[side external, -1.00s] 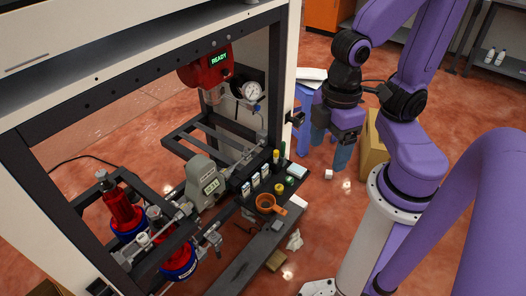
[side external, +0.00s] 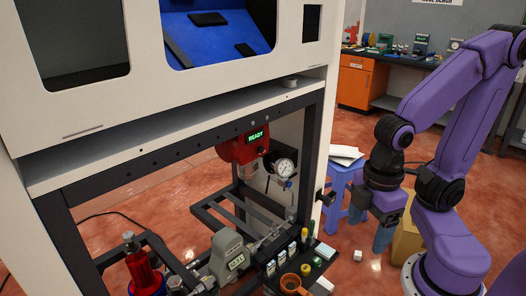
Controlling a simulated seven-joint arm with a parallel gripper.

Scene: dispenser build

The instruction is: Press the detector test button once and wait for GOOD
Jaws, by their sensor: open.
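The red detector (side external: 237,153) hangs inside the frame of the machine, and its small green-lit display (side external: 259,136) reads READY. I cannot make out its test button at this size. My gripper (side external: 382,238) points down outside the frame, to the right of the detector and well apart from it. Its blue-grey fingers hold nothing that I can see; the gap between them is hard to make out from this side.
The machine's dark right post (side external: 312,150) stands between my gripper and the detector. A round gauge (side external: 285,168) sits beside the detector. A blue stool (side external: 338,190) and a cardboard box (side external: 407,240) are close to my gripper. A tray with small bottles and an orange cup (side external: 291,283) lies below.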

